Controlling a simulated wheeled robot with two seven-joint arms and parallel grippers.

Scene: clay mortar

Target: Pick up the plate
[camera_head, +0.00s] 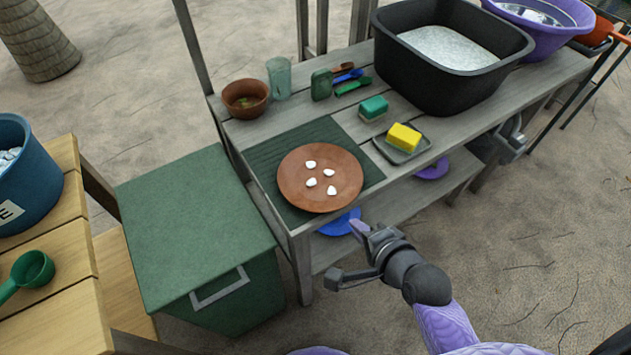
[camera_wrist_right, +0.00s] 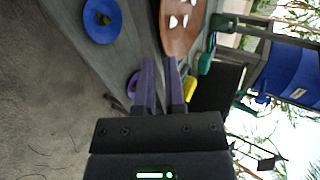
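A round brown plate (camera_head: 293,188) lies on a dark green mat (camera_head: 267,152) at the near left end of the grey wooden table. Several white pebbles (camera_head: 312,182) lie on it. In the right wrist view part of the plate (camera_wrist_right: 176,42) shows just beyond the fingers. My right gripper (camera_head: 360,230) is in front of the table's near edge, below and to the right of the plate, apart from it. Its two purple fingers show in the right wrist view (camera_wrist_right: 160,78) with a narrow gap and nothing between them. My left gripper is not in view.
A blue dish (camera_head: 340,222) and a purple dish (camera_head: 433,170) are on the lower shelf. A sponge tray (camera_head: 402,150), brown pot (camera_head: 245,98), glass (camera_head: 279,77) and black tub (camera_head: 450,50) stand on the table. A green box (camera_head: 195,220) is at left.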

